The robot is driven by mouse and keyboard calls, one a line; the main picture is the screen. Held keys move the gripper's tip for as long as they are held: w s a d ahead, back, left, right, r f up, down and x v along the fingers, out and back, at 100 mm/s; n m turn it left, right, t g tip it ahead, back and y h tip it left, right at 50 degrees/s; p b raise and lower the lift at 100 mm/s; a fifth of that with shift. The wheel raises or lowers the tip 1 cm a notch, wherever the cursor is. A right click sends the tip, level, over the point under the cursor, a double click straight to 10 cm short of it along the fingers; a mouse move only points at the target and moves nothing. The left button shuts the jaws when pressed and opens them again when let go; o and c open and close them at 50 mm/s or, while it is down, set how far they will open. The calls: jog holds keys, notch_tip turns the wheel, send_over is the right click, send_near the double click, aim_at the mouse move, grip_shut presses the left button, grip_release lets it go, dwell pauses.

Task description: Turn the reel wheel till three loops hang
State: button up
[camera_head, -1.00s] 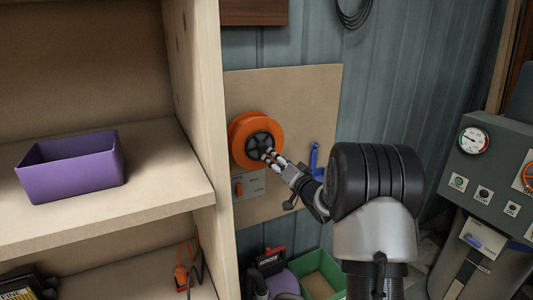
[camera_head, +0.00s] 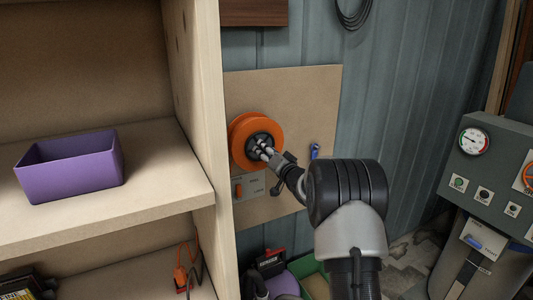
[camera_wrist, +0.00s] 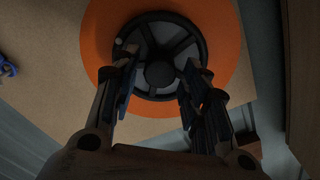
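The orange reel (camera_head: 240,133) is mounted on a tan board on the wall. Its dark spoked centre wheel (camera_wrist: 160,30) faces my gripper and has a small pale knob near its rim in the wrist view. The orange flange (camera_wrist: 222,30) shows around it there. My gripper (camera_head: 262,149) is at the front of the reel's centre. In the wrist view, my gripper (camera_wrist: 160,66) has its fingers spread, one on each side of the round hub (camera_wrist: 160,75). Contact with the wheel cannot be told. No hanging loops show at the reel.
A grey panel (camera_head: 249,186) with an orange switch sits below the reel. A blue item (camera_head: 315,151) is on the board at right. The wooden shelf (camera_head: 205,130) with a purple bin (camera_head: 70,163) stands close at left. A black cable coil (camera_head: 354,13) hangs above.

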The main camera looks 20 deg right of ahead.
jog(key=c, duration=0.8)
jog(key=shift+o, duration=0.2)
jog(key=shift+n+b, duration=7.05)
jog(key=shift+n, duration=5.35)
jog(key=o, duration=1.1)
